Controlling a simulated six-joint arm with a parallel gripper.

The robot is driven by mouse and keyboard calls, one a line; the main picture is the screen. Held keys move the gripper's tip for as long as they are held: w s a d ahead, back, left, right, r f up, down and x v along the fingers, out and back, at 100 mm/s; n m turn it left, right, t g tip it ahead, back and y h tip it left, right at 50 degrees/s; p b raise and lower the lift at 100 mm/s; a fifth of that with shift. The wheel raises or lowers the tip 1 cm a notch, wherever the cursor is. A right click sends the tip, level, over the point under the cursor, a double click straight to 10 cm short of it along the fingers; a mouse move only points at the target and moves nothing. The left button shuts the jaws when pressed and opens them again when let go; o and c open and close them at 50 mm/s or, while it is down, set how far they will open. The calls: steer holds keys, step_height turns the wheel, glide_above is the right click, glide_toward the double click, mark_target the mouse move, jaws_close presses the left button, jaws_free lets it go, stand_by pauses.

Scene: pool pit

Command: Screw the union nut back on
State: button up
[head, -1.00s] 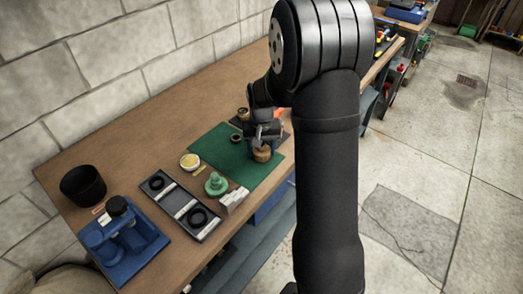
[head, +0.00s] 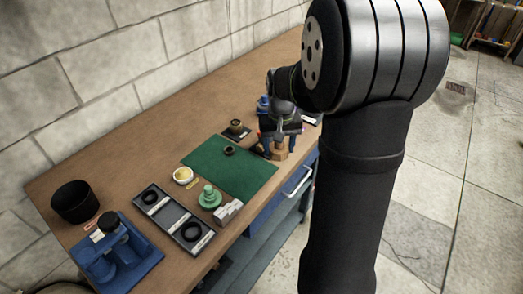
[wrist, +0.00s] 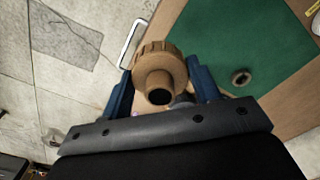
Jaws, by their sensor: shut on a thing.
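The union nut (wrist: 160,54) is a tan, ribbed ring around a short tube stub with a dark bore in the wrist view. My gripper (wrist: 160,80) is shut on it, one blue finger on each side. In the head view my gripper (head: 279,141) points down just right of the green mat, near the bench's front edge. A tan shape (head: 279,152) shows under the fingers there. It is too small to tell nut from support, or whether the nut touches anything below.
A dark ring (head: 229,151) lies on the green mat (head: 215,170). A brown cup-like part (head: 236,127) stands behind it. A grey tray (head: 172,219), a green knobbed piece (head: 209,197), a yellow-topped dish (head: 183,175), a blue device (head: 115,255) and a black pot (head: 76,202) are to the left.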

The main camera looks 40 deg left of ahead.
step_height(320, 180, up, 2)
steer(key=w+d+r, duration=0.1)
steer(key=w+d, duration=0.1)
steer(key=d, duration=0.1)
steer(key=w+a, duration=0.1)
steer(key=a, duration=0.3)
steer(key=w+a, duration=0.2)
steer(key=a, duration=0.2)
steer(key=w+a, duration=0.1)
steer(key=a, duration=0.3)
steer(key=shift+w+a+r, duration=0.25)
steer(key=shift+w+r, duration=0.1)
glide_above(236, 123)
steer(key=shift+f, duration=2.3)
steer(key=shift+f, duration=0.5)
steer(key=shift+f, duration=0.4)
steer(key=shift+f, duration=1.65)
